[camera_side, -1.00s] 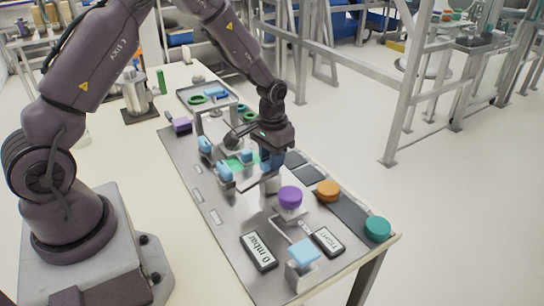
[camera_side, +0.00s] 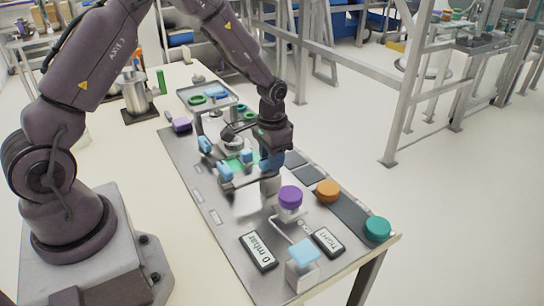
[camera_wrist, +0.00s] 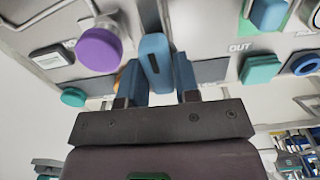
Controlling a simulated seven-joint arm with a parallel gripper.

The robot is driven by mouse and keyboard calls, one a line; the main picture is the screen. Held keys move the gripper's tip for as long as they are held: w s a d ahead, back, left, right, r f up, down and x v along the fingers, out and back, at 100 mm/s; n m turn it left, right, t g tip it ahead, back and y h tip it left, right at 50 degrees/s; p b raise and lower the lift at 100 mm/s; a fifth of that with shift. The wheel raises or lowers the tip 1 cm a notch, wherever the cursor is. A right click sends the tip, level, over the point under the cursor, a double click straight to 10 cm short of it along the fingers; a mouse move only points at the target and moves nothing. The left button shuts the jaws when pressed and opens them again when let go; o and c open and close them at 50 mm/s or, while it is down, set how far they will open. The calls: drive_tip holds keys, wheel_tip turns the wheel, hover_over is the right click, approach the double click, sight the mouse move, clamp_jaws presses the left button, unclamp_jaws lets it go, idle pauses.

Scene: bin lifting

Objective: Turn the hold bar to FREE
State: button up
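My gripper (camera_side: 269,166) is low over the grey metal panel (camera_side: 190,160), pointing down. In the wrist view its two dark blue fingers (camera_wrist: 160,75) stand apart, one on each side of a blue upright bar (camera_wrist: 154,60). This may be the hold bar. A slim gap shows on its right side; I cannot tell whether the fingers press on it. In the side view the gripper hides most of this spot, and a grey post (camera_side: 270,188) shows beneath it. I see no readable FREE mark.
Close by are a purple knob (camera_side: 290,197), an orange knob (camera_side: 328,190), a teal knob (camera_side: 377,229) and a light blue block (camera_side: 303,252). Light blue clamps (camera_side: 225,170) stand left of the gripper.

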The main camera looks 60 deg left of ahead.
sight(262, 162)
drive_tip(key=o, duration=0.3)
wheel_tip(262, 162, up, 13)
idle(0.5)
drive_tip(key=s+d+r+t, duration=0.2)
drive_tip(key=s+r, duration=0.4)
drive_tip(key=s, duration=0.4)
drive_tip(key=s+d+r+t, duration=0.3)
drive_tip(key=s+d+r, duration=0.2)
drive_tip(key=s, duration=0.6)
wheel_tip(262, 162, up, 2)
drive_tip(key=shift+s+d+t, duration=0.2)
drive_tip(key=shift+d+t, duration=0.05)
drive_tip(key=shift+t, duration=0.05)
